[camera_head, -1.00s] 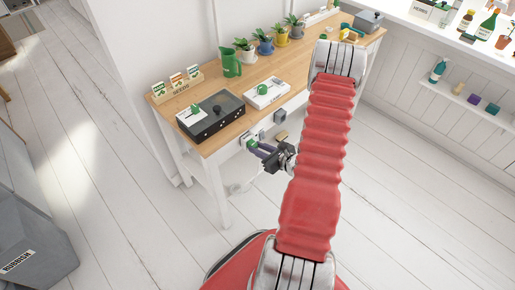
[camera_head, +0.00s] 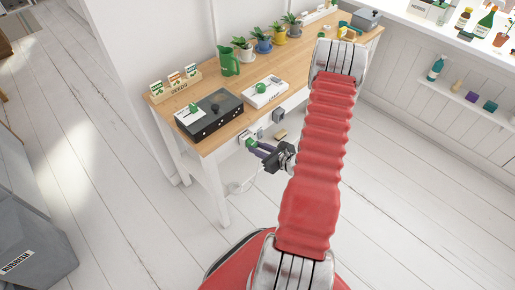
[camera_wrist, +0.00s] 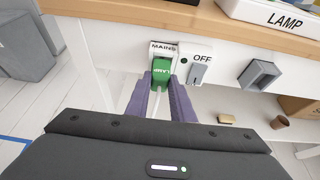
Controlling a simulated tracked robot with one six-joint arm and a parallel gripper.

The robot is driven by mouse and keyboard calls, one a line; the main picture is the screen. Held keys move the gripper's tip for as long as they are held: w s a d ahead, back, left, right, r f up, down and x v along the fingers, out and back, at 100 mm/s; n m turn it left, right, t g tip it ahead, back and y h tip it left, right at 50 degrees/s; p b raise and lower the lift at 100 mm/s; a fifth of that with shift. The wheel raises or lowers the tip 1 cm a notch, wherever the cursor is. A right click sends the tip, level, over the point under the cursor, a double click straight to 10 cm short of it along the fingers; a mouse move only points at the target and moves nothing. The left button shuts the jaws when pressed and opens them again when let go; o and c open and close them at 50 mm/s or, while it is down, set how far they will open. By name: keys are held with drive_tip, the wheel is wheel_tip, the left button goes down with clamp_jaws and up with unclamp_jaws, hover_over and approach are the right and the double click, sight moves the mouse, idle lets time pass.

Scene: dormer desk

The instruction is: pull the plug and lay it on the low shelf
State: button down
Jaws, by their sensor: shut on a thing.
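The green plug (camera_wrist: 164,72) marked LAMP is at the socket plate labelled MAINS (camera_wrist: 162,48) on the desk's front. I cannot tell how deep it sits. In the head view the plug (camera_head: 250,142) is a small green spot. My gripper (camera_wrist: 163,84) has its purple fingers on both sides of the plug and is shut on it; it also shows in the head view (camera_head: 257,147). A pale cord hangs below the plug. A switch (camera_wrist: 198,72) marked OFF is just right of it. A white low surface (camera_wrist: 236,119) under the desk may be the low shelf.
An empty grey square holder (camera_wrist: 260,74) sticks out right of the switch. A small brown cup (camera_wrist: 280,122) and a cardboard box (camera_wrist: 299,107) are below the desk at right. A black box (camera_head: 212,117) and a LAMP box (camera_head: 265,91) stand on the desk (camera_head: 235,110) above.

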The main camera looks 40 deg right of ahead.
drive_tip(key=shift+s, duration=0.3)
drive_tip(key=shift+s, duration=0.7)
drive_tip(key=shift+s, duration=0.35)
drive_tip(key=shift+s+d, duration=0.1)
drive_tip(key=shift+s, duration=0.25)
drive_tip(key=shift+s+f, duration=0.1)
drive_tip(key=shift+s, duration=0.25)
drive_tip(key=shift+s, duration=0.35)
